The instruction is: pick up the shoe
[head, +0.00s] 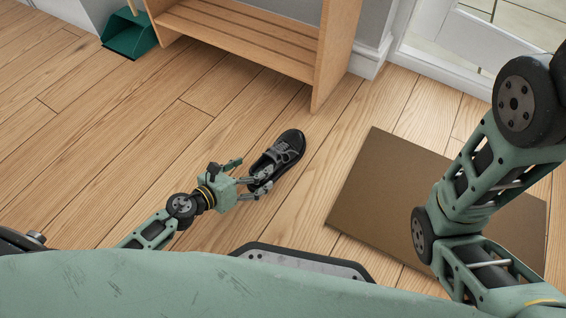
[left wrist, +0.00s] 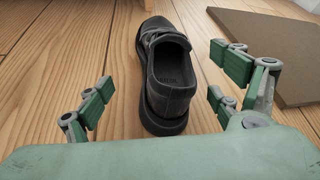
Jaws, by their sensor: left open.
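A black shoe (head: 281,155) with a strap or laces stands upright on the wooden floor, in front of the wooden rack. In the left wrist view the shoe (left wrist: 165,80) shows its heel and opening toward me, its toe pointing away. My left gripper (head: 249,176) is open at the shoe's heel end. In the left wrist view its fingers stand to the left and right of the heel, with gaps between them and the shoe. The gripper hides a little of the heel in the head view. My right arm shows at the right, but its gripper is out of view.
A wooden rack (head: 240,35) stands behind the shoe, its side panel close by. A brown mat (head: 395,190) lies right of the shoe. A green dustpan (head: 130,36) is at the upper left. The floor left of the shoe is clear.

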